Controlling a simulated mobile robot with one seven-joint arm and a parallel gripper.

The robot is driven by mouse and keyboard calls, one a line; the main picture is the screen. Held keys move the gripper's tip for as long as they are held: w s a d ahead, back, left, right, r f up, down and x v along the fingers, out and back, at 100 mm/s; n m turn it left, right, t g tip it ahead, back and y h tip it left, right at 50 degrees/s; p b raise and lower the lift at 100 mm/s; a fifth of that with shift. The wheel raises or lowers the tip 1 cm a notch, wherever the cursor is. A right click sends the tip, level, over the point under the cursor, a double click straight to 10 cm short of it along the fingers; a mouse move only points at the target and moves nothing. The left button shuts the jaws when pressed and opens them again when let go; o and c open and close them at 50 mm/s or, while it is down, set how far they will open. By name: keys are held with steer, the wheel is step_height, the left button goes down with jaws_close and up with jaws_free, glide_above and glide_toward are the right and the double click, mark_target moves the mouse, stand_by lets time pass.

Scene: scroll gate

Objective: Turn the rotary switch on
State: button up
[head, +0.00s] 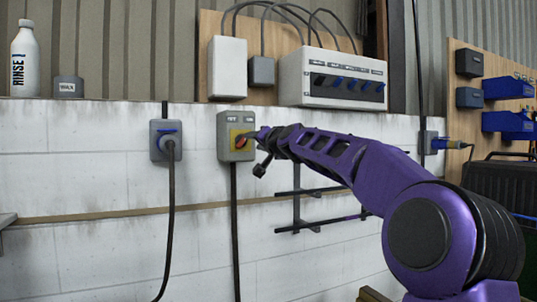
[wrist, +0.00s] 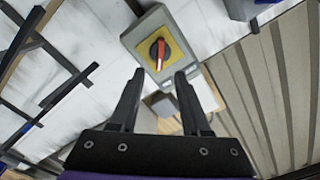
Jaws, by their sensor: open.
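The rotary switch is a grey wall box (head: 226,151) with a yellow plate and a red knob (head: 240,142). It also shows in the wrist view as a grey box (wrist: 131,37) with a yellow plate (wrist: 176,48) and a red knob (wrist: 158,53), whose bar runs nearly up and down in that picture. My gripper (wrist: 160,75) is open and empty. Its two fingertips point toward the switch, one on each side of the knob's line, and look short of the knob. In the head view, my gripper (head: 252,137) is at the right of the switch and partly covers it; contact cannot be told.
A blue-and-grey socket (head: 159,140) with a hanging cable is left of the switch. A breaker box (head: 310,65) and a white box (head: 227,68) are above. Dark rails (head: 297,205) stick out below my arm. A bottle (head: 24,65) stands on the ledge.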

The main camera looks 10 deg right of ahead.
steer(key=s+d, duration=0.1)
steer(key=s, duration=0.7)
steer(key=shift+s+d, duration=0.3)
steer(key=shift+d, duration=0.05)
stand_by(0.6)
